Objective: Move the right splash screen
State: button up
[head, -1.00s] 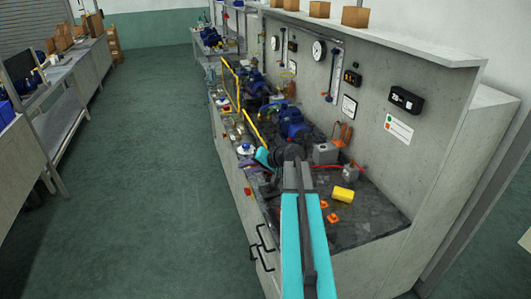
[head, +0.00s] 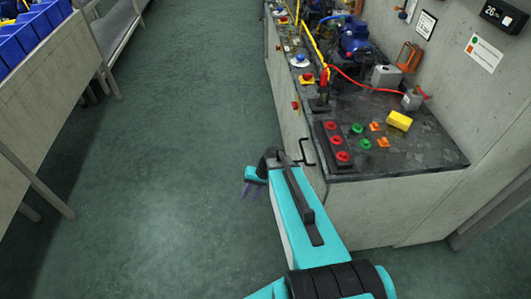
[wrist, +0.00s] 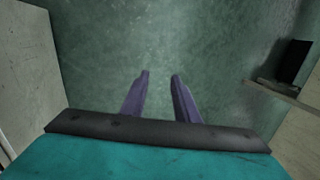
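A yellow-framed splash screen (head: 316,47) stands along the front edge of the pump bench in the head view. Its far part is cut off by the top of the picture, and I cannot tell how many screens are in view. My gripper (head: 251,191) hangs over the floor in front of the bench, well apart from the screen. In the wrist view its two purple fingers (wrist: 161,75) are apart with only green floor between them.
The bench top (head: 430,150) carries a blue pump (head: 355,38), a yellow block (head: 399,120), a strip with red buttons (head: 335,145) and loose green and orange pieces. A black handle (head: 305,152) sticks out from the bench front. Blue bins (head: 32,30) stand at left. The aisle floor is clear.

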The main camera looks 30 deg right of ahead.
jog(key=s+a+f+n+g+h+b, duration=0.2)
jog(key=s+a+f+g+b, duration=0.1)
jog(key=s+f, duration=0.7)
jog(key=s+a+f+n+g+h+b, duration=0.2)
jog(key=s+a+f+b, duration=0.3)
jog(key=s+f, duration=0.6)
jog(key=s+g, duration=0.1)
jog(key=s, duration=0.5)
jog(key=shift+a+n+g+b, duration=0.3)
jog(key=shift+n+g+b, duration=0.05)
jog(key=shift+n+g, duration=0.05)
jog(key=shift+a, duration=0.15)
